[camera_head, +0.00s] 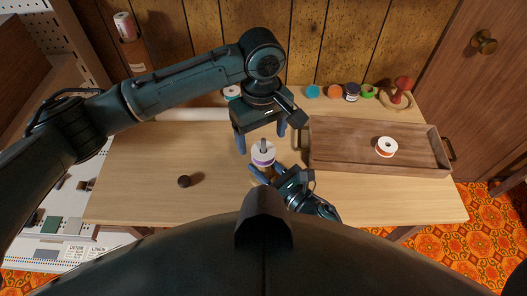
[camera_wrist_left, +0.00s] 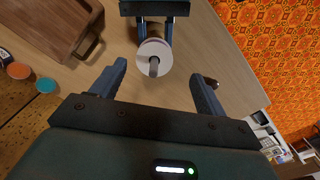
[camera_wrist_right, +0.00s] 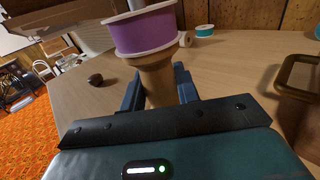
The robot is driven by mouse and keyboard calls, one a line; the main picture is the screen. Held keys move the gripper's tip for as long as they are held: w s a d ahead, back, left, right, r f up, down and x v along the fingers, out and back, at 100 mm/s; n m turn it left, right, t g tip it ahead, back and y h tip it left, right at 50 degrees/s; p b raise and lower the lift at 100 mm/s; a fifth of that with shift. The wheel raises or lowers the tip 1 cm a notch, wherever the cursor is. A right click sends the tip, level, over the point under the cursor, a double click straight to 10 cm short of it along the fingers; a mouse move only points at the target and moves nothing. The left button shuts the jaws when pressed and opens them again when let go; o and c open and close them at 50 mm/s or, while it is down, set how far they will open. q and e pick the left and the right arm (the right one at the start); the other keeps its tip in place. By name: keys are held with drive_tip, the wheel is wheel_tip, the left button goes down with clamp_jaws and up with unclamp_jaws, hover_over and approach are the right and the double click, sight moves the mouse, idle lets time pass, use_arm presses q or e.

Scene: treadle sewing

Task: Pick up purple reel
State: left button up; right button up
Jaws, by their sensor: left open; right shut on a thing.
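The purple reel (camera_head: 263,155) stands near the middle of the table, with a white top and a dark pin rising from its centre. In the right wrist view the reel (camera_wrist_right: 145,32) sits on top of a wooden post (camera_wrist_right: 157,80). My right gripper (camera_wrist_right: 157,88) is shut on this post, just below the reel. My left gripper (camera_head: 262,138) is open, pointing down above the reel, with nothing between its fingers. In the left wrist view the reel (camera_wrist_left: 153,52) shows ahead of the open fingers (camera_wrist_left: 158,78), apart from them.
A wooden tray (camera_head: 340,161) with handles stands to the right, holding a white-and-orange reel (camera_head: 387,148). Several small reels, including an orange one (camera_head: 334,91), and a red-topped object (camera_head: 402,88) line the back. A small dark knob (camera_head: 184,181) lies left; the table's front left is mostly clear.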

sight(264, 140)
use_arm(q)
drive_tip(key=f, duration=0.3)
drive_tip(key=w+f, duration=0.1)
drive_tip(key=f, duration=0.1)
drive_tip(key=shift+d+f, duration=0.1)
drive_tip(key=shift+d, duration=0.1)
drive_tip(key=c, duration=1)
